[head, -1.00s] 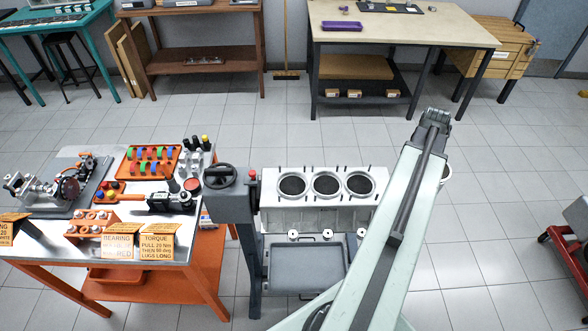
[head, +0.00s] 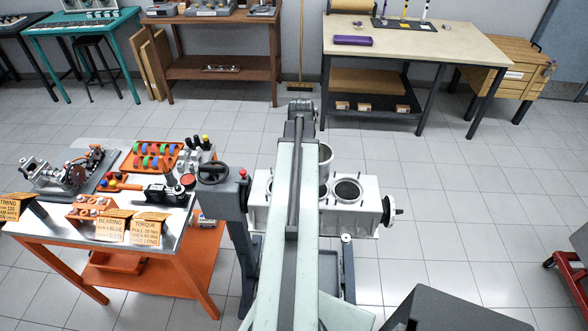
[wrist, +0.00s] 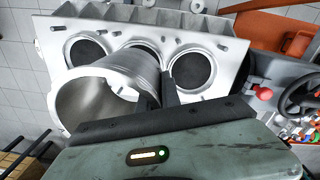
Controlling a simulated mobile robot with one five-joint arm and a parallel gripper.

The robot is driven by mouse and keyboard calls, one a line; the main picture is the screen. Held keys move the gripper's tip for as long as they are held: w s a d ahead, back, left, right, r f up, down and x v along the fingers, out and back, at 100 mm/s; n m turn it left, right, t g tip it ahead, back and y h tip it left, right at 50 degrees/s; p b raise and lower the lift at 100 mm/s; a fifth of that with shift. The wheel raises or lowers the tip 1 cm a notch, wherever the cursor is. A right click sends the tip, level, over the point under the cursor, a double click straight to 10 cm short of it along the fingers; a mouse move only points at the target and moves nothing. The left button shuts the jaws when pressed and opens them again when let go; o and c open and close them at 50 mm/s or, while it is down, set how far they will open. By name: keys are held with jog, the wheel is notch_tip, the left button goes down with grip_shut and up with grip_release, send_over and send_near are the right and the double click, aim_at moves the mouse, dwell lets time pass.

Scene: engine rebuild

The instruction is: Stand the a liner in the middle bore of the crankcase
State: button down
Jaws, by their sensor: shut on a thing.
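The a liner is a bare-metal open cylinder. In the wrist view the liner (wrist: 105,92) fills the left middle, tilted in the picture, its open end toward the lower left. My gripper (wrist: 160,92) is shut on its right side; one dark finger shows and the other is mostly hidden. Behind it is the grey crankcase (wrist: 205,38) with three round bores. The liner partly covers the middle bore (wrist: 138,46). In the head view the liner (head: 326,157) shows beside my arm at the crankcase (head: 368,218); my arm hides the gripper. Clearance above the bore cannot be told.
A stand with a handwheel (head: 213,173) is left of the crankcase, and a crank handle (head: 392,211) is on its right. An orange-framed bench (head: 190,226) with tools stands further left. The floor to the right is mostly clear.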

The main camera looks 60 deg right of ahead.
jog(key=f+b, duration=0.6)
jog(key=shift+d+f, duration=0.1)
jog(key=shift+d, duration=0.1)
dwell(0.4)
jog(key=shift+d+f+b, duration=0.1)
jog(key=shift+f+b, duration=0.95)
dwell(1.2)
jog(key=c, duration=1.8)
grip_release()
jog(key=shift+r, duration=0.15)
jog(key=shift+r+p, duration=1.45)
jog(key=shift+p, duration=0.15)
